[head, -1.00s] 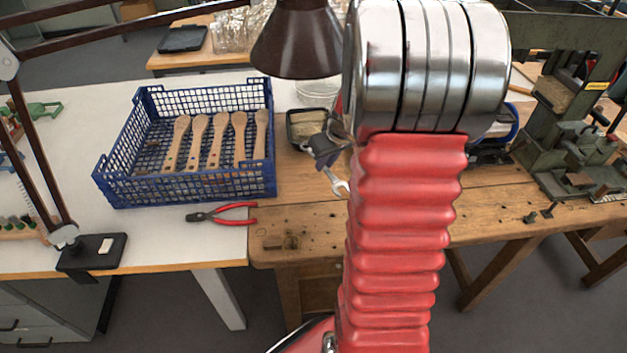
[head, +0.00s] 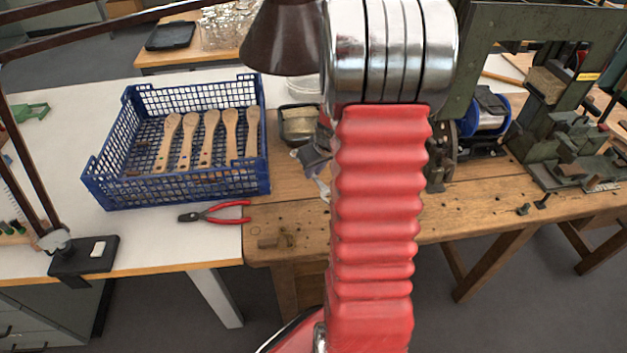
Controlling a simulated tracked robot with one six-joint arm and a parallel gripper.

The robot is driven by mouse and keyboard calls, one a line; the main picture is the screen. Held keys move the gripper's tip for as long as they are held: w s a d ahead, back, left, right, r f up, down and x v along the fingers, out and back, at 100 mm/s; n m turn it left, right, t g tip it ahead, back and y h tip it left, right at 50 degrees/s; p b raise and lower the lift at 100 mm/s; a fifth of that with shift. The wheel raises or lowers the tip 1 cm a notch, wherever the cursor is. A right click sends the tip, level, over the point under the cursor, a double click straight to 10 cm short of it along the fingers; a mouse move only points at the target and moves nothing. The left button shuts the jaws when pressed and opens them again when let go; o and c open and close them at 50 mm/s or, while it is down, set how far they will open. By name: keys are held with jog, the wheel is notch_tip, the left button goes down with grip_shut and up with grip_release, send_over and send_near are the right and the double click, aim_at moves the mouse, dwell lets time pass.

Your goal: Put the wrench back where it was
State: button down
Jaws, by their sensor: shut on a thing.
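My gripper (head: 317,162) hangs over the wooden workbench (head: 460,205), just left of my red arm and partly hidden behind it. It is shut on the wrench (head: 323,188), a small silvery tool pointing down below the jaws. Most of the wrench is hidden behind my arm; only a bit of its end shows. Whether it touches the bench cannot be told.
A blue crate (head: 180,195) with several wooden brush handles stands on the white table at left. Red-handled pliers (head: 222,213) lie in front of it. A small dark tray (head: 299,125) sits behind my gripper. A green machine (head: 560,130) and a blue-rimmed spool (head: 486,115) stand at right.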

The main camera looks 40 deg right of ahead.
aim_at(316, 176)
jog(key=shift+f, duration=0.25)
jog(key=shift+f, duration=1.85)
jog(key=shift+f, duration=0.15)
jog(key=c, duration=1.7)
grip_release()
jog(key=shift+v, duration=6.15)
